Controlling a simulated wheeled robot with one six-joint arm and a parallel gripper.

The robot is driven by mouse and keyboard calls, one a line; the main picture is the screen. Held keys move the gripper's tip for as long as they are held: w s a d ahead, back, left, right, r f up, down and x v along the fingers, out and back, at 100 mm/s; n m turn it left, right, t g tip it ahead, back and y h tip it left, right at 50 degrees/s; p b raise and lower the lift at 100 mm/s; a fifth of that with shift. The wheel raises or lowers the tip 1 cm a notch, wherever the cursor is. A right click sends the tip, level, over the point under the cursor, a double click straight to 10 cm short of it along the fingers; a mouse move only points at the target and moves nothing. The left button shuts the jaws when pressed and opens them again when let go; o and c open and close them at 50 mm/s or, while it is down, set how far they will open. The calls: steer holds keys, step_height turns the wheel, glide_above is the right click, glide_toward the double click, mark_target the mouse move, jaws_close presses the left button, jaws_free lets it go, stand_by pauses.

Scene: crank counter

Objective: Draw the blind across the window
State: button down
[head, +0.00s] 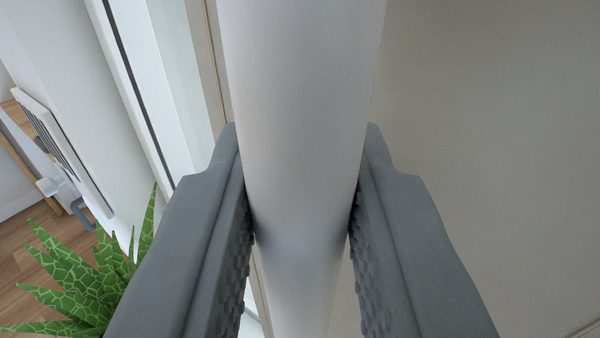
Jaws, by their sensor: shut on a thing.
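My gripper (301,165) fills the middle of the head view, with a dark grey finger on each side. It is shut on a thick, smooth, pale grey rod (303,70), and both ridged finger pads touch its sides. The rod runs from the top edge of the view down between the fingers, and its ends are out of view. A white window frame (180,90) with a dark strip runs down to the left of the rod. I cannot make out the blind's cloth or slats, nor what the rod joins.
A spiky green plant (85,275) stands at the lower left, close to the left finger. Behind it are a wooden floor (22,250) and a white panel with dark slats (65,150). A plain beige surface (490,130) fills the right side.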

steer(key=shift+w+a, duration=0.55)
steer(key=shift+a, duration=0.25)
steer(key=shift+r, duration=0.1)
steer(key=c, duration=1.3)
jaws_free()
steer(key=shift+w+a, duration=0.15)
steer(key=shift+a, duration=0.1)
steer(key=shift+d, duration=0.15)
steer(key=s, duration=1.7)
steer(key=shift+s+a, duration=0.2)
steer(key=shift+a, duration=0.2)
